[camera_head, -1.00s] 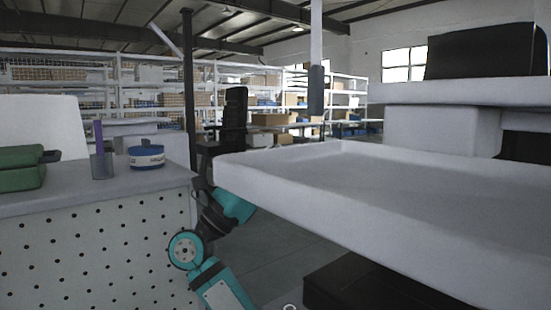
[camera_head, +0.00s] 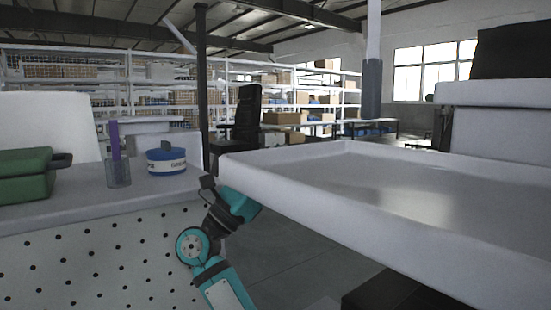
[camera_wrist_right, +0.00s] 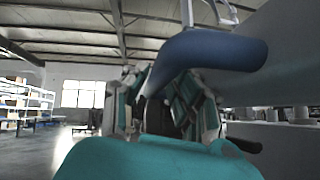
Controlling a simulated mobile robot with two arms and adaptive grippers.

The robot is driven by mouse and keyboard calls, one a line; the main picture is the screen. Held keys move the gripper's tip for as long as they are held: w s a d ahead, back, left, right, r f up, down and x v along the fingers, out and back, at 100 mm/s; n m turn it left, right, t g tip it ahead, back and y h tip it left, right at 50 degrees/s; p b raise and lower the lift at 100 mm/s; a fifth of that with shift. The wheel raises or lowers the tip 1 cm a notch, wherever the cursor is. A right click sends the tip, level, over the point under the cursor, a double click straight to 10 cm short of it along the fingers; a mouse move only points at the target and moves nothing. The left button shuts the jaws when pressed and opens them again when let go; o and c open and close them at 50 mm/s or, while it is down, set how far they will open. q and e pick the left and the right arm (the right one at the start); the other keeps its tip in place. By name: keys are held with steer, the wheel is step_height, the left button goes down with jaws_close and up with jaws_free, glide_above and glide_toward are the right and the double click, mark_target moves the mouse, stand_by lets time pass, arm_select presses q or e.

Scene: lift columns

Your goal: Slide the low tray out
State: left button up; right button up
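A large white tray (camera_head: 330,205) with a raised rim fills the right of the head view. Its left corner reaches toward the workbench. What lies between the fingers is unclear.
A perforated workbench (camera_head: 105,245) stands close on the left. It carries a green case (camera_head: 25,178), a clear cup (camera_head: 118,173) and a blue-white tub (camera_head: 166,162). A white upper slab (camera_head: 490,93) with a black box is at right. Shelves and a chair (camera_head: 245,115) stand behind.

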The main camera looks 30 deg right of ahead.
steer(key=shift+a+f, duration=0.1)
steer(key=shift+f, duration=0.05)
steer(key=v, duration=1.1)
steer(key=shift+a+f, duration=0.25)
steer(key=shift+w, duration=0.1)
